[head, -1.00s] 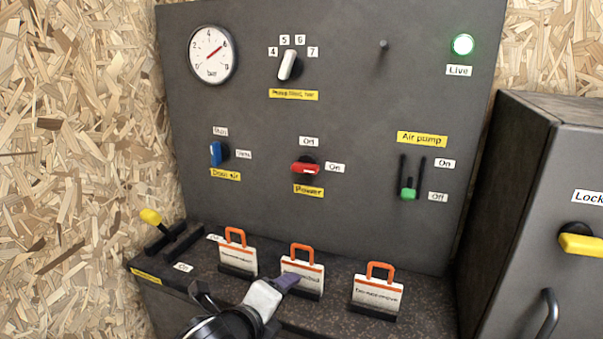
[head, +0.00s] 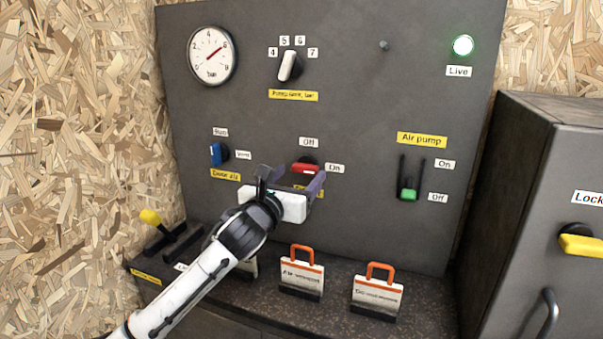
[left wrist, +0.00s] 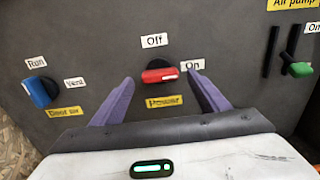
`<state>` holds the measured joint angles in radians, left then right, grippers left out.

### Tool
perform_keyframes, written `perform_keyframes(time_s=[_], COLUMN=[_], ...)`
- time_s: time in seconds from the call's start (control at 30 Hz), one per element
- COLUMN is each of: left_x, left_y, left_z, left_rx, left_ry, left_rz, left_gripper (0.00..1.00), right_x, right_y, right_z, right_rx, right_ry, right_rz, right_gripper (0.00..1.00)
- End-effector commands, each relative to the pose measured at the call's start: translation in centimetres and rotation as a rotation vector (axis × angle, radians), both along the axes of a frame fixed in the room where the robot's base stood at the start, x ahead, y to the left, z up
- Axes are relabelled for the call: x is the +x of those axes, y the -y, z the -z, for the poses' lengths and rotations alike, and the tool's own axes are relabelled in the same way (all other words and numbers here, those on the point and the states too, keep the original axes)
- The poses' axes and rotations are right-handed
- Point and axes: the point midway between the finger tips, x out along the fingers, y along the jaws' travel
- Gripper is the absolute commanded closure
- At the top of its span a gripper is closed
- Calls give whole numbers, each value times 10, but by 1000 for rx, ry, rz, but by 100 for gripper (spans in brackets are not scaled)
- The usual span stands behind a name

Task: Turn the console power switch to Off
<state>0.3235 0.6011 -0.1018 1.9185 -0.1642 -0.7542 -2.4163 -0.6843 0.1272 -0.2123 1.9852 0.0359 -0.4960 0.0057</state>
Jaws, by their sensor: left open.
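The red power switch (head: 306,168) is on the upright console panel, with an Off label (head: 309,142) above it and an On label (head: 335,168) to its right. Its handle lies sideways, its white-marked end toward On. It also shows in the left wrist view (left wrist: 160,75), between and beyond the fingertips. My left gripper (head: 290,176) is open in front of the switch, its two purple fingers (left wrist: 110,104) spread to either side. The fingers appear apart from the handle. My right gripper is not in view.
A blue door-air switch (head: 215,154) is to the left and the green air pump slider (head: 408,194) to the right. Tags with orange handles (head: 302,270) stand on the ledge below. The Live lamp (head: 463,45) glows green. A cabinet (head: 530,200) stands at the right.

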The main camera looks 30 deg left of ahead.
Motion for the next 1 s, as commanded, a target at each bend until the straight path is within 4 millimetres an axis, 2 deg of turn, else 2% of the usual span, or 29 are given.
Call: perform_keyframes(time_s=[0.1, 0.2, 0.53, 0.77, 0.8, 1.0], left_x=[15, 21, 24, 24, 24, 24], left_y=[-4, -5, -5, -5, -5, -5], left_z=[0, 0, 0, 0, 0, 0], left_rx=[-2, 0, 0, 0, 0, -14], left_ry=[0, 0, 0, -1, -1, 2], left_rz=[-1, 0, 1, 1, 1, 1], left_gripper=[31, 31, 31, 70, 73, 72], right_x=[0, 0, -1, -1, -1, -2], right_y=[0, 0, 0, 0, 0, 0], right_z=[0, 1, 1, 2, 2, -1], right_rx=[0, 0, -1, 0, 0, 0], right_ry=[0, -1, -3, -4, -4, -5], right_rz=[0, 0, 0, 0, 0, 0], right_gripper=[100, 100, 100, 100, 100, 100])
